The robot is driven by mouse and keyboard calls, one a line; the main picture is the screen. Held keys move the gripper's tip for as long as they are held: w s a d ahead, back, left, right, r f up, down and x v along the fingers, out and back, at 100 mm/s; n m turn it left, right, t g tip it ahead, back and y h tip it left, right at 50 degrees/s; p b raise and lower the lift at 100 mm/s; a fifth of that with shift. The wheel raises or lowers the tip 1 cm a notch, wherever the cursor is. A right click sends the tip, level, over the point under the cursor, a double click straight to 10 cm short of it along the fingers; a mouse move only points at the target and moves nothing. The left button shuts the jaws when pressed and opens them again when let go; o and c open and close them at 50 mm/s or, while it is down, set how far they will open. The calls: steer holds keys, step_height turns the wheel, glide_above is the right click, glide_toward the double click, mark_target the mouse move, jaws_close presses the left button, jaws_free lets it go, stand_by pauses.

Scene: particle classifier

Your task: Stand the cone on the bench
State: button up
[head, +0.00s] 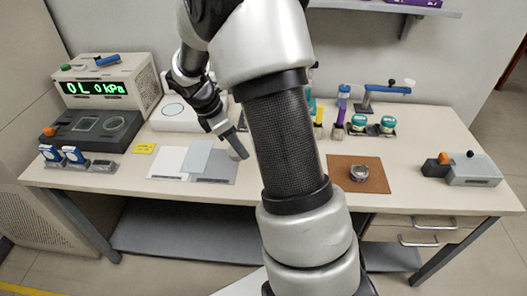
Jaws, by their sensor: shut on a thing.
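My gripper (219,125) reaches down from the upper left, over the back of the grey sheets on the bench (310,187). It is shut on a slim grey piece (236,146), which looks like the cone. The piece is tilted, its lower end toward the lower right, above the grey sheets. Its exact shape is too small to tell, and I cannot tell if it touches the bench. My own arm hides the middle of the bench.
A pressure readout box (105,84) and a dark tray device (92,130) stand at left. A brown mat (372,183) bears a small round metal part (359,173). Green-lidded jars (388,123) stand behind it. A grey box (475,169) is at right. The right front is partly clear.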

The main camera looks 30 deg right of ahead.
steer(key=d+n, duration=0.1)
steer(key=f+n+t+b, duration=0.1)
steer(key=n, duration=0.1)
steer(key=w+d+f+n+t+b, duration=0.1)
steer(key=n, duration=0.1)
steer(key=shift+d+f, duration=0.1)
steer(key=shift+d, duration=0.25)
steer(key=f+n+b, duration=0.1)
steer(key=f+b, duration=0.1)
steer(key=f, duration=0.1)
steer(key=f+n+b, duration=0.1)
steer(key=f, duration=0.2)
steer(key=d+f+n+t+y+b, duration=0.1)
steer(key=f+n+b, duration=0.1)
steer(key=f, duration=0.2)
steer(key=shift+w+b, duration=0.35)
steer(key=shift+f, duration=0.15)
steer(key=o, duration=1.2)
